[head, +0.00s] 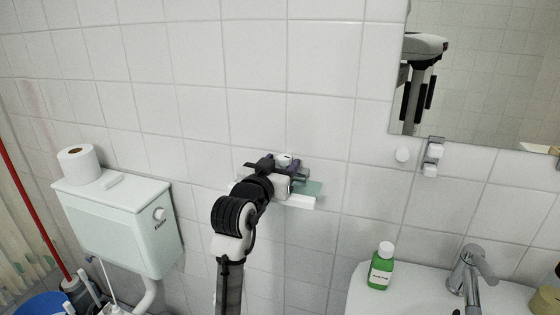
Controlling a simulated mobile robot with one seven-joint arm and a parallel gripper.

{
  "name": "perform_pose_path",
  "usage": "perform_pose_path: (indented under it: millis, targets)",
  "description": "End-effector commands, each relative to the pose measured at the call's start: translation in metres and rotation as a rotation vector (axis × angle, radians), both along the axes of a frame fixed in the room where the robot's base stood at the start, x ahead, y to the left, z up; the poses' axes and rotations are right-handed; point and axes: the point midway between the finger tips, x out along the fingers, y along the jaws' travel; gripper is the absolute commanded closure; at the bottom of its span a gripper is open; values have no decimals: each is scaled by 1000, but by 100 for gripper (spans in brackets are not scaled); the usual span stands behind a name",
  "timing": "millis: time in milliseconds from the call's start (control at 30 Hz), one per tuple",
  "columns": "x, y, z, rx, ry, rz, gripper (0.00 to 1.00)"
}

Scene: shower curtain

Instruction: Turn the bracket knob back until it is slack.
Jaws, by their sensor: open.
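My gripper (283,167) is open and reaches up to the tiled wall near the middle of the head view. A small white piece (285,158) shows at its fingertips, with purple parts beside it. I cannot tell whether this piece is the bracket knob or whether the fingers touch it. A white ledge-like part (301,202) and a teal plate (309,188) show just to the right and below the gripper. My gripper and wrist hide much of what is mounted there.
The sink (407,300) at lower right holds a green bottle (380,268) and tap (472,270). A toilet cistern (115,230) bears a paper roll (78,164).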

Motion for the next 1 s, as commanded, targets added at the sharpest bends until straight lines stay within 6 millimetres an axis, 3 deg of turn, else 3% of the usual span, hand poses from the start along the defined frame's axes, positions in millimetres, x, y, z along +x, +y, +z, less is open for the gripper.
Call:
perform_pose_path:
  millis: [300,667,1000]
  targets:
    - [2,-1,0,1,0,0,47]
    - [2,-1,0,0,0,0,91]
    - [2,-6,1,1,3,111,91]
